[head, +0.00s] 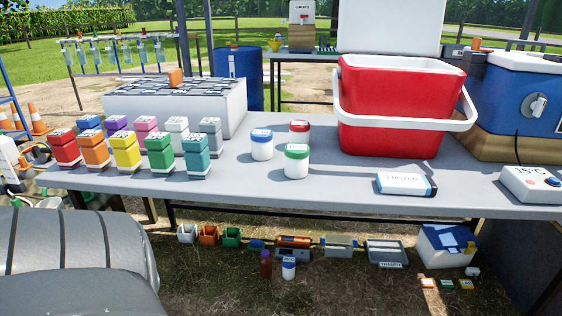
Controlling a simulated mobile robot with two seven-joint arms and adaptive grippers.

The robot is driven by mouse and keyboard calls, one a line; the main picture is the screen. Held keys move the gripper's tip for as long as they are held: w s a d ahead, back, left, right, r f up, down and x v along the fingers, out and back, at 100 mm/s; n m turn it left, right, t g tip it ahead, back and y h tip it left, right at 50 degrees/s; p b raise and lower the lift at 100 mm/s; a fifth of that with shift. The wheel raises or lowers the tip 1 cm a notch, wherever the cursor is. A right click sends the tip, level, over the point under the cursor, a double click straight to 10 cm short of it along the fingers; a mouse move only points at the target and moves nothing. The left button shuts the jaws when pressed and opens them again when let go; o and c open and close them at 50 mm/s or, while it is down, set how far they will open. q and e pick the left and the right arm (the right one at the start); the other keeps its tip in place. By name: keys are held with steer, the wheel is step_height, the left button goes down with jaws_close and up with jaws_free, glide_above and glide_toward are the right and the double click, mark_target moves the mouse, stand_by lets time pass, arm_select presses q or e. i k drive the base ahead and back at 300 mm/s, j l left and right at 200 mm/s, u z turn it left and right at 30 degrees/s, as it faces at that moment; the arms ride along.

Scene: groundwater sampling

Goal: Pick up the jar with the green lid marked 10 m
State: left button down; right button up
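The jar with the green lid (297,161) is white and stands upright on the grey table (330,194), nearest the front of a group of three jars. A white jar with a blue lid (262,145) stands behind it to the left. A white jar with a red lid (299,132) stands directly behind it, partly hidden. The writing on the green lid is too small to read. Neither of my grippers shows in this view.
Coloured bottles (127,152) stand left on the table, before a white box (175,103). A red cooler (395,115) stands behind right, with a white-and-blue pack (404,184) in front. Table space around the green-lidded jar's front is clear. Several containers lie underneath.

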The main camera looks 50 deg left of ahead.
mark_target(296, 153)
steer(key=u, duration=1.45)
